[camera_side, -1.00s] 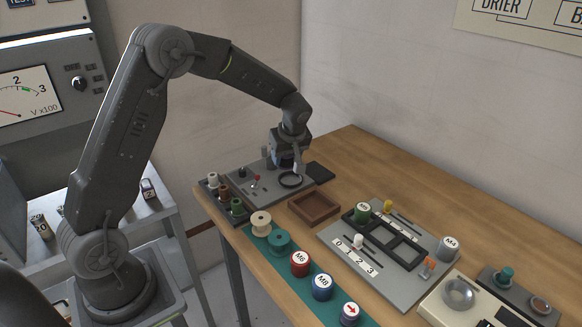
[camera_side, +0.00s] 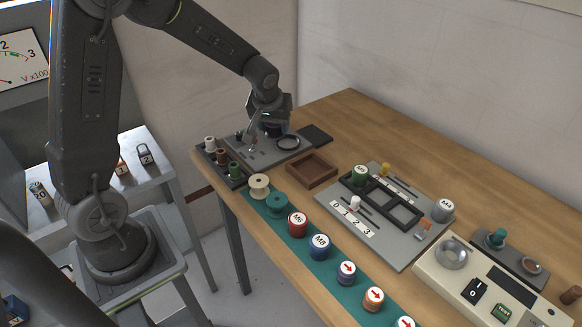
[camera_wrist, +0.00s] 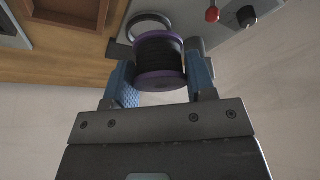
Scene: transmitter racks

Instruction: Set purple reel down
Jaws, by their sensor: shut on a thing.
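The purple reel (camera_wrist: 160,62), with purple flanges and a dark winding, sits between the blue finger pads of my gripper (camera_wrist: 161,76) in the wrist view. My gripper is shut on it. In the side view my gripper (camera_side: 264,128) is over the grey panel (camera_side: 245,152) at the far left end of the bench, and the reel is mostly hidden there. A dark ring (camera_side: 288,142) on that panel lies just right of my gripper. The ring also shows in the wrist view (camera_wrist: 134,19), beyond the reel and partly covered by it. Height above the panel is unclear.
A red-tipped lever (camera_wrist: 212,14) and a black knob (camera_wrist: 246,16) stand on the panel. Several reels line the green strip (camera_side: 334,277). Bare bench lies behind the tray.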

